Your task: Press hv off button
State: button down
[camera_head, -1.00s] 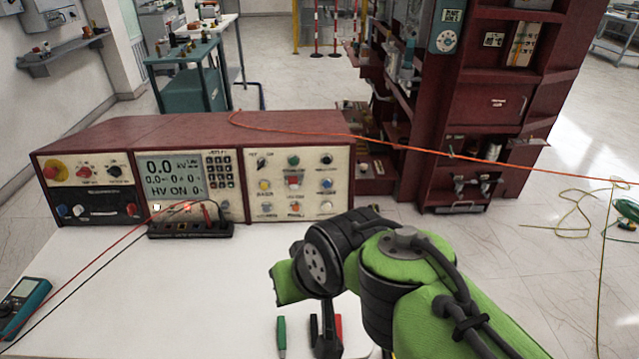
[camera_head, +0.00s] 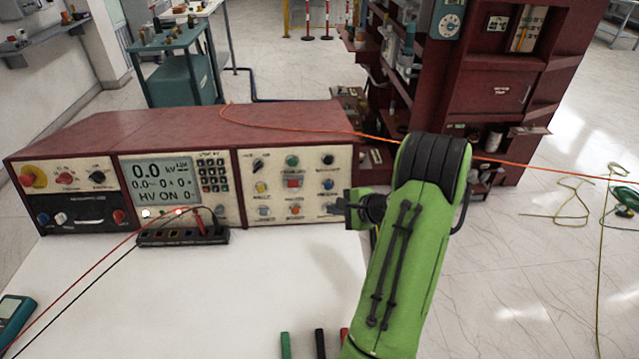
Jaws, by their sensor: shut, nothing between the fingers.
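The control console (camera_head: 190,120) stands on the white table, with a dark red top and cream front panels. Its display (camera_head: 160,182) reads 0.0 kV and HV ON. Under the display are a lit white button (camera_head: 146,212) and a lit red one (camera_head: 179,210). The labels are too small to tell which button is HV off. My gripper (camera_head: 338,207) is shut and empty by this panel's lower right corner; contact cannot be told.
A black terminal box (camera_head: 182,236) with red and black leads sits before the console. A teal meter (camera_head: 14,318) lies at the left. Green, black and red handles lie at the table front. An orange cable (camera_head: 290,116) crosses the console top. The middle of the white table (camera_head: 200,300) is clear.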

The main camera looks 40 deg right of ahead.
dwell(0.3)
jog(key=w+d+f, duration=0.2)
jog(key=w+d, duration=0.3)
jog(key=w, duration=0.1)
jog(key=shift+w+d+p, duration=0.25)
jog(key=shift+p, duration=0.2)
dwell(1.7)
jog(key=shift+w+d+f, duration=0.1)
jog(key=shift+w+d, duration=0.15)
jog(key=shift+w, duration=0.05)
jog(key=shift+w+d+f, duration=0.1)
jog(key=shift+w+d, duration=0.2)
jog(key=shift+w, duration=0.05)
dwell(0.7)
jog(key=shift+s+a+r, duration=0.2)
jog(key=shift+s+a, duration=0.35)
jog(key=shift+s, duration=0.15)
jog(key=shift+s+a+r+p, duration=0.2)
jog(key=shift+s+a+r, duration=0.1)
jog(key=shift+s+a, duration=0.6)
jog(key=shift+s+a+r+p, duration=0.15)
jog(key=shift+s+a+r, duration=0.15)
jog(key=shift+s+a, duration=0.55)
